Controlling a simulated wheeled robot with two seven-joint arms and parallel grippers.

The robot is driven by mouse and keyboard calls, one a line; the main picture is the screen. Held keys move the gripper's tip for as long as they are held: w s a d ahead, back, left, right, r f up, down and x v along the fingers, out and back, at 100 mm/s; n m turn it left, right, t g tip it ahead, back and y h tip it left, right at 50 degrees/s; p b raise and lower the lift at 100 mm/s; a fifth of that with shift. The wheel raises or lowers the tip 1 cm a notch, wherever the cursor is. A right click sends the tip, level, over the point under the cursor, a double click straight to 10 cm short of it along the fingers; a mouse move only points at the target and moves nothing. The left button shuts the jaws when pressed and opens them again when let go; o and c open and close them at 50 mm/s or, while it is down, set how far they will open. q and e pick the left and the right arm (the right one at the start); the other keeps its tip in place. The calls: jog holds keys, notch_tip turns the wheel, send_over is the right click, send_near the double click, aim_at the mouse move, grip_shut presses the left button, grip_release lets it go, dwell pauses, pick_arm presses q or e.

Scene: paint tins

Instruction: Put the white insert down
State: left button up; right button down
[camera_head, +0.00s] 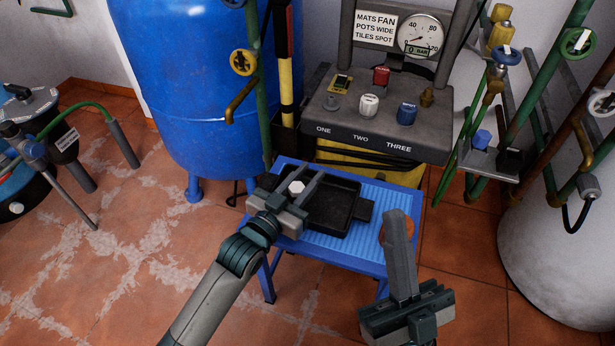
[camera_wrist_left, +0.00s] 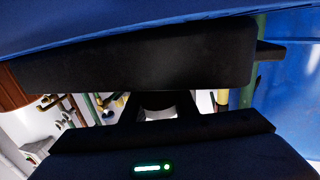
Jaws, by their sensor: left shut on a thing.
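The white insert (camera_head: 297,187) shows its six-sided end between the fingers of my left gripper (camera_head: 296,190). That gripper is shut on it, at the left side of the black tray (camera_head: 337,228). The insert's lower part is hidden, and I cannot tell how high it is. In the left wrist view the insert (camera_wrist_left: 156,103) is a pale shape between the dark fingers, with the tray's dark side (camera_wrist_left: 140,62) close by. My right gripper (camera_head: 399,225) has its fingers together and looks empty, near the front right of the blue table (camera_head: 340,252).
A grey panel marked ONE, TWO, THREE (camera_head: 365,138) stands behind the table, with red (camera_head: 381,75), white (camera_head: 369,105) and blue (camera_head: 407,113) knobs. A sign (camera_head: 375,27) and gauge (camera_head: 420,35) are above. An orange round thing (camera_head: 382,232) is partly behind my right gripper. A blue tank (camera_head: 185,90) stands left.

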aim_at(292, 196)
pick_arm(q)
jog(key=shift+f, duration=0.1)
jog(key=o, duration=1.1)
jog(key=shift+c, duration=0.2)
jog(key=shift+s+a, duration=0.15)
jog(key=shift+s, duration=0.15)
jog(key=p+v, duration=0.2)
jog(key=v, duration=0.8)
jog(key=shift+s+a, duration=0.35)
jog(key=shift+s, duration=0.2)
pick_arm(e)
jog(key=shift+s+a+f+g, duration=0.1)
jog(key=shift+a+f+g, duration=0.4)
jog(key=shift+f, duration=0.3)
jog(key=shift+s+a+f+g, duration=0.1)
jog(key=shift+a+f+g, duration=0.4)
jog(key=shift+f, duration=0.35)
jog(key=shift+s+a+f+g, duration=0.1)
jog(key=shift+a+f+g, duration=0.25)
jog(key=shift+f+g, duration=0.35)
jog(key=shift+w+r+t+h, duration=0.1)
jog(key=shift+r+t+h, duration=0.1)
jog(key=shift+t+h, duration=0.1)
